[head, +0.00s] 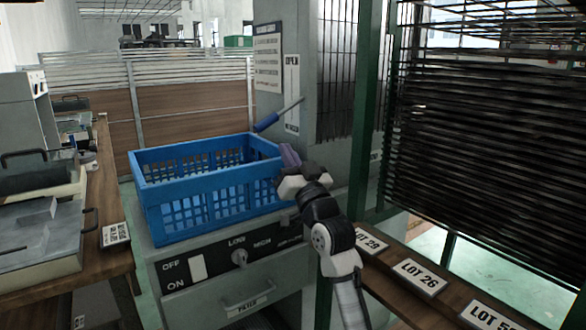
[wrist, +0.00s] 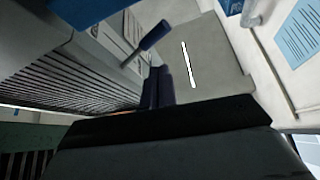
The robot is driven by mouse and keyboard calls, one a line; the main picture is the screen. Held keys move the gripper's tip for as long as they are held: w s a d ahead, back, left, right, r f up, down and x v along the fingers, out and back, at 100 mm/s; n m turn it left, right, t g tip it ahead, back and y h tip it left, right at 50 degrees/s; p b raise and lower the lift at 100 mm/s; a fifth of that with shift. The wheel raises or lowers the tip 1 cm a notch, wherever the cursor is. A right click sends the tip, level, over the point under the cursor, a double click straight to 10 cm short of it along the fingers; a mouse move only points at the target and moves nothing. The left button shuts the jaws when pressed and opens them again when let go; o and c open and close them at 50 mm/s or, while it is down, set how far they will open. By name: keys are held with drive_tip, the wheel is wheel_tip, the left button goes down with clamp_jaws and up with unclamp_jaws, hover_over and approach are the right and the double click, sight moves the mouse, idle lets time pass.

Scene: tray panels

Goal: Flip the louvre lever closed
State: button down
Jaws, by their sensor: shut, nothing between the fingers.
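The louvre lever is a thin rod with a dark blue grip (head: 266,123). In the head view it slants from the grip at lower left up to the right, across a narrow upright label plate (head: 292,85) on the grey housing. In the wrist view the blue grip (wrist: 155,35) stands just beyond my fingers. My gripper (head: 289,153) is below and slightly right of the grip, apart from it in the picture. Its dark fingers are together and empty, as the wrist view (wrist: 157,75) also shows. The louvre slats (head: 336,85) are right of the plate.
A blue crate (head: 205,200) stands on the grey cabinet, left of and close to my gripper. A control panel (head: 240,258) with a knob is below. A green post (head: 366,100) and a shelf with lot labels (head: 418,275) are at right. A wooden bench (head: 115,200) is at left.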

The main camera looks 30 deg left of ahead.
drive_tip(key=shift+v, duration=1.55)
drive_tip(key=shift+r, duration=0.1)
